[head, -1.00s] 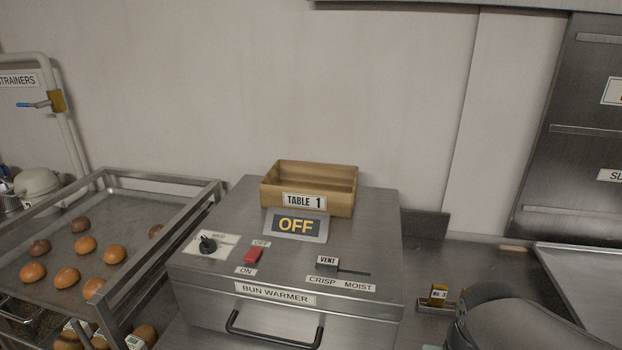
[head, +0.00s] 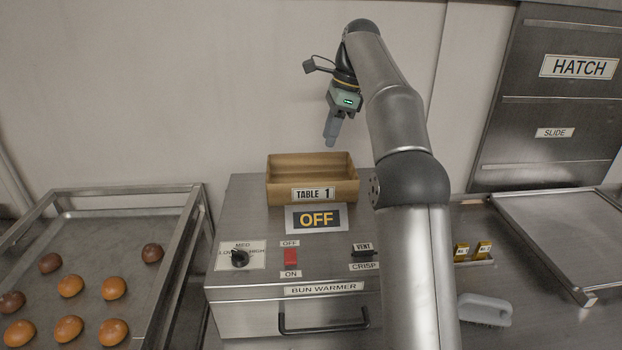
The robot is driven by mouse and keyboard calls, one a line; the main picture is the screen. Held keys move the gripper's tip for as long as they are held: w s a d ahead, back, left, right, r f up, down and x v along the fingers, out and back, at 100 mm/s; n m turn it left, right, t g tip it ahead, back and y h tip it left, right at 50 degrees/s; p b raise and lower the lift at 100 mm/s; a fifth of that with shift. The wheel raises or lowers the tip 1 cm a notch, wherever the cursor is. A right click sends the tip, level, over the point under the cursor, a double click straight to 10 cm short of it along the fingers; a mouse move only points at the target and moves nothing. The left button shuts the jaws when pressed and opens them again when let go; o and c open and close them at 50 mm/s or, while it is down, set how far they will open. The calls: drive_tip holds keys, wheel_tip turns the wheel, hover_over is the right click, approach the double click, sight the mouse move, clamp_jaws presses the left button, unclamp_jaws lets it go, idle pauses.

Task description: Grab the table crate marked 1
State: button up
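The wooden crate labelled TABLE 1 (head: 312,194) sits upright on top of the steel bun warmer (head: 240,200), toward its back. The part of its inside that shows looks empty. My gripper (head: 331,142) hangs above the crate's back right area, pointing down and apart from it. Its fingers look close together and nothing shows between them, but at this angle I cannot tell whether they are open or shut. My arm covers the right side of the warmer.
The warmer carries an OFF display (head: 316,218), a knob (head: 239,258) and a red switch (head: 290,258). A steel tray (head: 100,225) with several buns is at left. At right are small yellow tags (head: 472,250), a grey-handled brush (head: 484,309), a tray (head: 560,225) and the hatch (head: 560,110).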

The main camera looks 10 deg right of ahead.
drive_tip(key=b, duration=0.3)
hover_over(311, 190)
drive_tip(key=d, duration=0.2)
wheel_tip(311, 190, down, 11)
drive_tip(key=shift+p+x, duration=0.65)
drive_tip(key=shift+x, duration=2.3)
drive_tip(key=shift+a+r, duration=0.1)
drive_tip(key=shift+a, duration=0.1)
clamp_jaws()
